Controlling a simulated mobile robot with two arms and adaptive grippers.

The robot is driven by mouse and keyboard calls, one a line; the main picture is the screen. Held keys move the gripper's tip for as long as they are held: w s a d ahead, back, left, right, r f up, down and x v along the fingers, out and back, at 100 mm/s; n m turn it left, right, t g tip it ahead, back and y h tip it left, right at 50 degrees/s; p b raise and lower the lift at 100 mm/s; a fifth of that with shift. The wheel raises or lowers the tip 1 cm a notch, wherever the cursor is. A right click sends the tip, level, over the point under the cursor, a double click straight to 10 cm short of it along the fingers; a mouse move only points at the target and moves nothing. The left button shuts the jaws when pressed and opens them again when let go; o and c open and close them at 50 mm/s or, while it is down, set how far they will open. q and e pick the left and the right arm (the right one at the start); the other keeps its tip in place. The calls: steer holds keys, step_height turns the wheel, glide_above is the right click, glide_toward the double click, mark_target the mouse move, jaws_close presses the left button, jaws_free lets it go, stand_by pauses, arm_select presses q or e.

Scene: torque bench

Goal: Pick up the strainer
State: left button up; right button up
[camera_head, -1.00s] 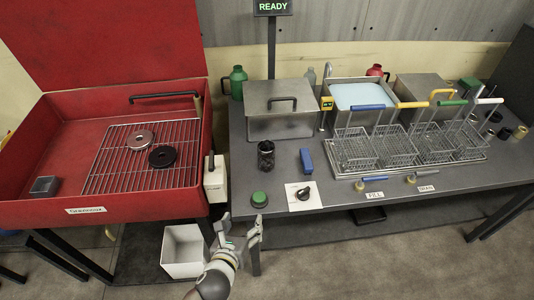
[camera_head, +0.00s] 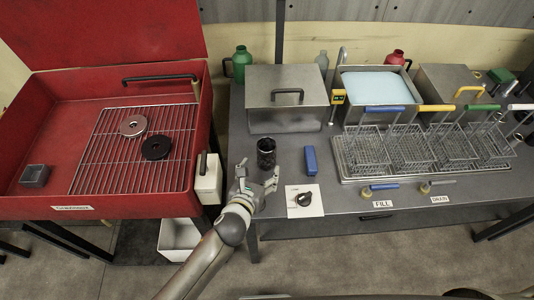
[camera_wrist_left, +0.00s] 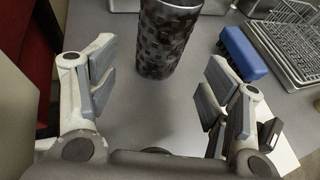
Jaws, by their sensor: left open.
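The strainer looks to be the dark, perforated, upright cylinder (camera_head: 266,153) standing on the grey bench near its left front. In the left wrist view the strainer (camera_wrist_left: 168,38) stands upright beyond the fingertips, roughly midway between them; its top is cut off by the frame. My left gripper (camera_head: 257,174) is open and empty, just in front of the strainer at the bench's front edge. The bench surface shows between its fingers (camera_wrist_left: 158,85), and neither finger visibly touches the strainer. My right gripper is not in view.
Wire baskets (camera_head: 410,150) fill the right. A red bin with a grill (camera_head: 110,180) is left.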

mark_target(264, 162)
arm_select(q)
steer(key=shift+w+d+f, duration=0.2)
steer(key=shift+w, duration=0.25)
steer(key=shift+w+d+f, duration=0.15)
steer(key=shift+w, duration=0.15)
steer(key=shift+w+d+f, duration=0.1)
steer(key=shift+w+d, duration=0.05)
steer(key=shift+w, duration=0.4)
steer(key=x, duration=0.3)
steer(key=shift+w+r, duration=0.15)
steer(key=shift+r, duration=0.05)
steer(key=shift+w+d+f, duration=0.25)
steer(key=shift+w, duration=0.25)
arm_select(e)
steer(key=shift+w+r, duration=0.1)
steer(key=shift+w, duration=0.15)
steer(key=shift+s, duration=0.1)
